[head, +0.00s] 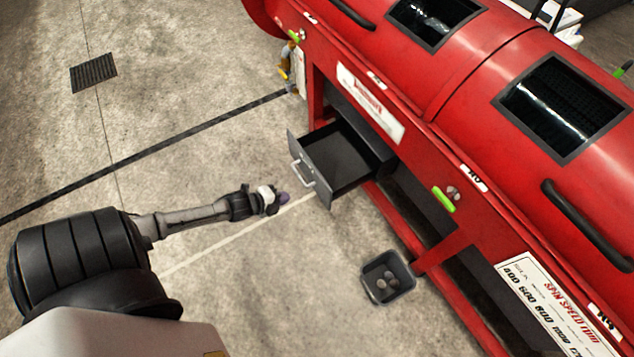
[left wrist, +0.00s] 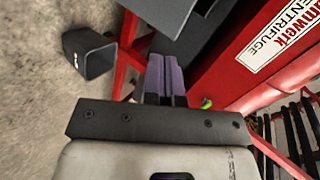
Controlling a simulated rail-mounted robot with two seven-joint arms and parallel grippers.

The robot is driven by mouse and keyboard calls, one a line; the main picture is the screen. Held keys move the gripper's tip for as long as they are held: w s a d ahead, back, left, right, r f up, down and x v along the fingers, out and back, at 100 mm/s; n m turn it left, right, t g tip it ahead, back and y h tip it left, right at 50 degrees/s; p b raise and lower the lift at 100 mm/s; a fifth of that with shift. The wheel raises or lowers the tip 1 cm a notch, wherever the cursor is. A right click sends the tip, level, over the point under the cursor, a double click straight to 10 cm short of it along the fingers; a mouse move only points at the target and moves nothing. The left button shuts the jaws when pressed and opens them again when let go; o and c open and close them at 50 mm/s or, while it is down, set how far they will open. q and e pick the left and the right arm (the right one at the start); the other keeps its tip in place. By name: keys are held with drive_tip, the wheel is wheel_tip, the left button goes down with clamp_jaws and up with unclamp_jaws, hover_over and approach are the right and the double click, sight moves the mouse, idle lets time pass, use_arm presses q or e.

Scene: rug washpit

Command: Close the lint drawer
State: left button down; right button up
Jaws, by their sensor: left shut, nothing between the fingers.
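The lint drawer (head: 347,160) is a dark grey, empty-looking box pulled out from under the red centrifuge (head: 440,190). Its front panel (head: 310,170) carries a pale bar handle (head: 298,174). My left gripper (head: 281,198) has purple fingertips and is shut and empty. In the head view it appears just short of the drawer front, beside the lower end of the handle, with a small gap showing. In the left wrist view the closed fingers (left wrist: 165,78) point toward a dark grey surface at the top, which seems to be the drawer. My right gripper is not in view.
A small dark bin (head: 388,278) with several roundish lumps in it stands on the floor by the red frame, right of the drawer. It also shows in the left wrist view (left wrist: 88,53). The concrete floor left of the drawer is clear.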

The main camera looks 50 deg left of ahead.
use_arm(q)
drive_tip(key=d+m, duration=0.1)
drive_tip(key=m+b, duration=0.1)
drive_tip(key=b, duration=0.5)
approach(324, 184)
wheel_tip(324, 184, down, 5)
drive_tip(key=w, duration=0.2)
drive_tip(key=shift+w+d+r+t+b, duration=0.15)
drive_tip(key=shift+w+t+b, duration=0.25)
drive_tip(key=shift+w+b, duration=0.45)
drive_tip(key=shift+w+r, duration=0.15)
drive_tip(key=shift+w, duration=0.85)
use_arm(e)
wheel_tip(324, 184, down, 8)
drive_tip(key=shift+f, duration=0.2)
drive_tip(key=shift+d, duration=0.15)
